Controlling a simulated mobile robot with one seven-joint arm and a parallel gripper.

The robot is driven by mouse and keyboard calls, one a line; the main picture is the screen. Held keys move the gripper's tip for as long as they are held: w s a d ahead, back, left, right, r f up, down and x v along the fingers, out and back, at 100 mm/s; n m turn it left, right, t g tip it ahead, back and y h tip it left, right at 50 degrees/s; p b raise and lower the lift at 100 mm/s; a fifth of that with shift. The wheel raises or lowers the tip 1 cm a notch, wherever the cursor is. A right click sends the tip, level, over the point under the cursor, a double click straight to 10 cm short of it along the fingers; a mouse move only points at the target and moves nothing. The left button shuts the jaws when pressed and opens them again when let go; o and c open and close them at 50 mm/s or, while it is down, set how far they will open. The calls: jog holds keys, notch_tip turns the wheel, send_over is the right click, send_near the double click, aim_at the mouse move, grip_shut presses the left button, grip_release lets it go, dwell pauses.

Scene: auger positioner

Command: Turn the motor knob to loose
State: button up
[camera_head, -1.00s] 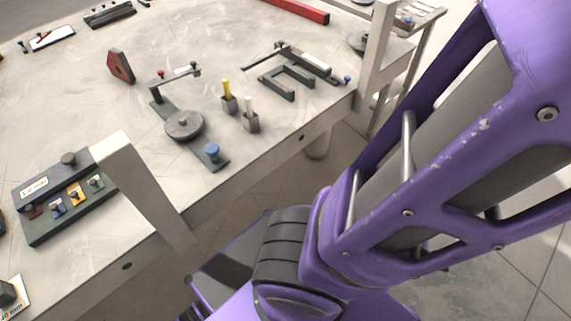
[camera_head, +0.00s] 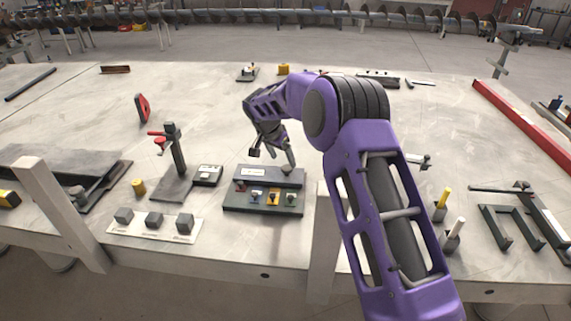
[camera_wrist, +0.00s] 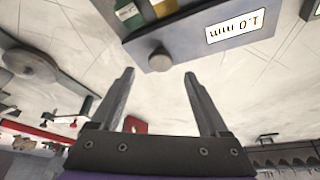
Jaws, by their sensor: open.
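Several small coloured switches (camera_head: 273,196) sit along the panel's front. My gripper (camera_head: 270,153) is open and empty above the panel's back edge. In the wrist view its fingertips (camera_wrist: 159,76) lie either side of the knob in the picture, without visible contact.
Left of the panel stand an upright post fixture (camera_head: 178,150) and a white strip with grey cubes (camera_head: 154,226). A yellow-topped holder (camera_head: 441,205) and dark brackets (camera_head: 510,228) lie right. My arm hides part of the bench. The bench behind is mostly clear.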

aim_at(287, 168)
jog(key=x, duration=0.4)
jog(key=shift+w+d+f, duration=0.1)
jog(key=shift+w+f, duration=0.1)
jog(key=shift+f, duration=0.15)
grip_shut()
